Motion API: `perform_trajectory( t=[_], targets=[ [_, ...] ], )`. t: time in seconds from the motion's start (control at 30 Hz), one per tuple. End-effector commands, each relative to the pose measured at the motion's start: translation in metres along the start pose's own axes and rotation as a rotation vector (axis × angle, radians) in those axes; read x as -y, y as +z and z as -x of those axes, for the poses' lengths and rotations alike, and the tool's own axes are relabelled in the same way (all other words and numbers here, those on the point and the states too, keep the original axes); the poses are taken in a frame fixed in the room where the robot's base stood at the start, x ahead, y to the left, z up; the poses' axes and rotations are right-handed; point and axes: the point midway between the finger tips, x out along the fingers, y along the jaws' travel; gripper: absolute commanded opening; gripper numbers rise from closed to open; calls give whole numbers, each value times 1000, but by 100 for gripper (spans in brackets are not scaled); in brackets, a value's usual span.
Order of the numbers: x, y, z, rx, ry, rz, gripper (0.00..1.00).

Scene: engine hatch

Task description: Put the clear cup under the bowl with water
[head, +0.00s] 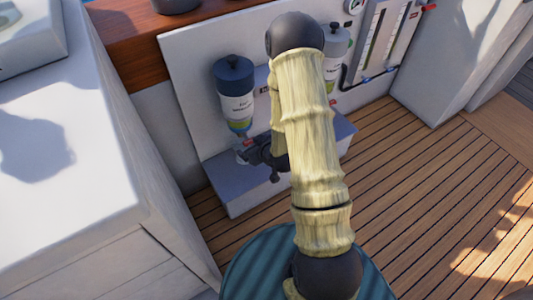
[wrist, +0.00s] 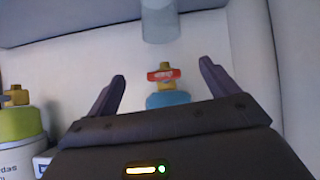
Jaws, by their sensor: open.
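In the head view this filter (head: 235,92) hangs on the white panel, dark-capped, with a blue and green lower end. My gripper (head: 246,150) is just below it, open and empty; its spread fingers (wrist: 162,72) also show in the wrist view. The cup is hard to make out in the head view.
A second filter (head: 335,50) hangs farther right, partly behind my arm; its green bowl (wrist: 18,124) is at the left of the wrist view. A grey ledge (head: 235,200) runs below the panel. A white cabinet (head: 70,140) stands left. The wooden deck (head: 430,190) is clear.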

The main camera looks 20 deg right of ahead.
Motion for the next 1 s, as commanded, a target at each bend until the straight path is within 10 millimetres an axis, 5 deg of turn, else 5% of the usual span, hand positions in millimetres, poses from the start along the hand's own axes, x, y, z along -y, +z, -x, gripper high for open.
perform_trajectory(
  t=[0.53, 1.0],
  targets=[
    [7, -45, 107, 376, 69, -83, 87],
    [44, -45, 226, 647, 71, -237, 87]
  ],
)
